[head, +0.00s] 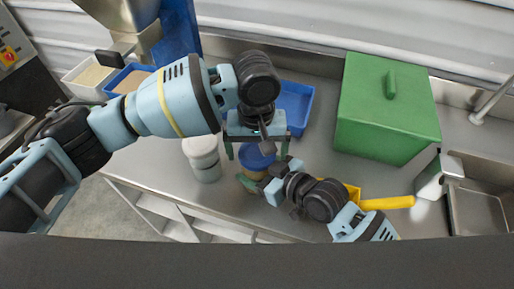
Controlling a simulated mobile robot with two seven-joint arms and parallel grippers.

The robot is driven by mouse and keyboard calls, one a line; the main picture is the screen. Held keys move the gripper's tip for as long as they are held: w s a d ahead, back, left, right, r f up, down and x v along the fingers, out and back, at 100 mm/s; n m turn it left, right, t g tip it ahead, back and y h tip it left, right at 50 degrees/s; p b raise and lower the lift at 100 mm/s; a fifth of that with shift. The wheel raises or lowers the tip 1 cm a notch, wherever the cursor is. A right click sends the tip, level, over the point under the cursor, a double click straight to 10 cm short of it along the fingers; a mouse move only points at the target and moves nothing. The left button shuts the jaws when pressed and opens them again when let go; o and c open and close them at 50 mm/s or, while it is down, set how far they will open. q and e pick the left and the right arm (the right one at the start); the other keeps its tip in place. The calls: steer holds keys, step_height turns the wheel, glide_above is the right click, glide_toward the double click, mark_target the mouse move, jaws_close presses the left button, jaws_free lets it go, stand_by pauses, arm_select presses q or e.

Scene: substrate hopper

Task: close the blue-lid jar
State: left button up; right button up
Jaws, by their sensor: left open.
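The blue-lid jar stands on the steel counter below my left gripper. Its round blue lid (254,157) shows between the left fingers, and a tan strip of the jar body shows below it. The lid appears to rest on the jar; whether it is seated tightly I cannot tell. My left gripper (257,149) points down, open, with one finger on each side of the lid. My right gripper (262,180) reaches in low from the right, beside the jar body. Its fingers are partly hidden, so whether it grips the jar is unclear.
A white-lidded jar (202,154) stands close on the left. A blue tray (298,101) lies behind, and a large green bin (388,115) stands behind right. A yellow scoop (388,203) lies right, near a white bottle (432,180) and the sink (478,212).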

arm_select(q)
steer(key=shift+r, duration=2.25)
steer(key=shift+c, duration=0.4)
step_height(320, 180, up, 4)
steer(key=n, duration=0.5)
steer(key=shift+f, duration=0.25)
steer(key=shift+f, duration=0.15)
steer(key=shift+f, duration=3.9)
